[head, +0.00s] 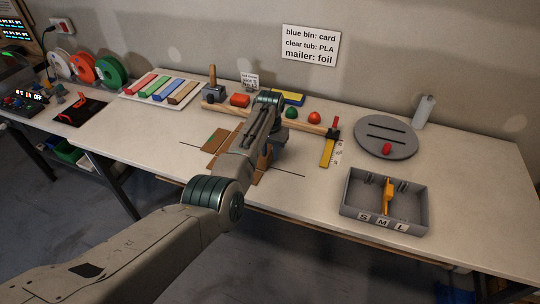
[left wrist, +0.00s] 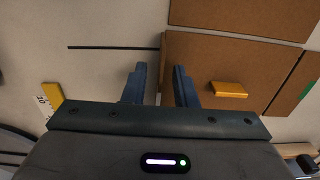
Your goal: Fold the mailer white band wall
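The mailer (left wrist: 205,55) is brown card with several panels, seen from above in the left wrist view. In the head view the mailer (head: 216,141) is partly hidden behind my left arm. A green mark (left wrist: 308,68) shows on a right-hand panel; I see no white band. An orange-yellow block (left wrist: 229,89) lies over the card. My left gripper (left wrist: 159,72) is open, with one finger over bare table and the other over the mailer's left edge. I see nothing held between the fingers, and cannot tell whether they touch the card. My right gripper is not in view.
A grey tray (head: 354,207) marked S, M, L stands at the front right. A grey disc (head: 373,134) lies behind it. Coloured bars lie on a white tray (head: 128,91). Dark lines (left wrist: 105,47) mark the table.

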